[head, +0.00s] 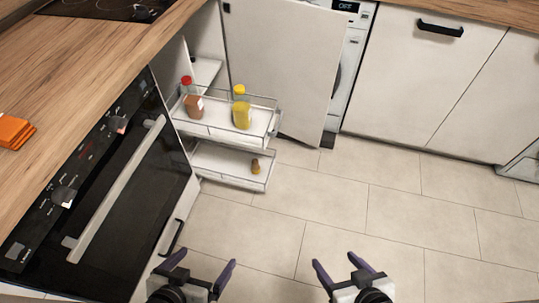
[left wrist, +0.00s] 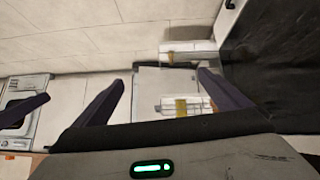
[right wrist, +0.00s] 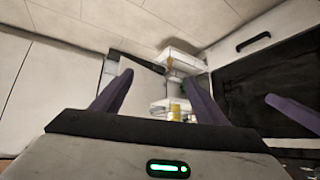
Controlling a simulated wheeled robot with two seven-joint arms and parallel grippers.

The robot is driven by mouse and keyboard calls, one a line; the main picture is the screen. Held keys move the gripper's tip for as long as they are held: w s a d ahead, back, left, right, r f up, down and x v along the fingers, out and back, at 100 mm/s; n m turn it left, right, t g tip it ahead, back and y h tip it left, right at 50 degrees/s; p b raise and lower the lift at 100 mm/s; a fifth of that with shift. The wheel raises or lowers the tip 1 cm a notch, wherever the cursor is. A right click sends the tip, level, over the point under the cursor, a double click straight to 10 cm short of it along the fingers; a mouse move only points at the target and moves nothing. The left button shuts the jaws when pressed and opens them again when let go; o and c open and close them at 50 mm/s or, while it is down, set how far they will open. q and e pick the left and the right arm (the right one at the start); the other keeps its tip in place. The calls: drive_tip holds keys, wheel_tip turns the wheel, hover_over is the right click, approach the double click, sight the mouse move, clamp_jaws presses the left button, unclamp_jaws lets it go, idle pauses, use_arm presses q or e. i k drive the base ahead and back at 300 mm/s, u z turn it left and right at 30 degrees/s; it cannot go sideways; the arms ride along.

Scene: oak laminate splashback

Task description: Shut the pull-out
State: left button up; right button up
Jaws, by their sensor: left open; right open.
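The pull-out (head: 229,127) stands open from the corner cabinet, with an upper wire-railed tray and a lower tray (head: 222,167). On the upper tray are a red-capped brown bottle (head: 193,104) and a yellow bottle (head: 241,110). A small brown bottle (head: 255,166) stands on the lower tray. The pull-out also shows in the left wrist view (left wrist: 196,47) and the right wrist view (right wrist: 183,58). My left gripper (head: 202,266) is open and empty, in front of the pull-out and below it in the picture. My right gripper (head: 336,265) is open and empty, to the right. Neither touches the pull-out.
A white door (head: 285,60) stands open beside the pull-out, in front of a washing machine (head: 352,60). A black oven (head: 110,190) is at the left under the wooden worktop (head: 75,65). The tiled floor (head: 340,200) is clear.

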sight(228, 164)
drive_tip(key=k, duration=0.4)
drive_tip(key=z, duration=0.3)
drive_tip(key=i, duration=1.45)
drive_tip(key=u, duration=0.95)
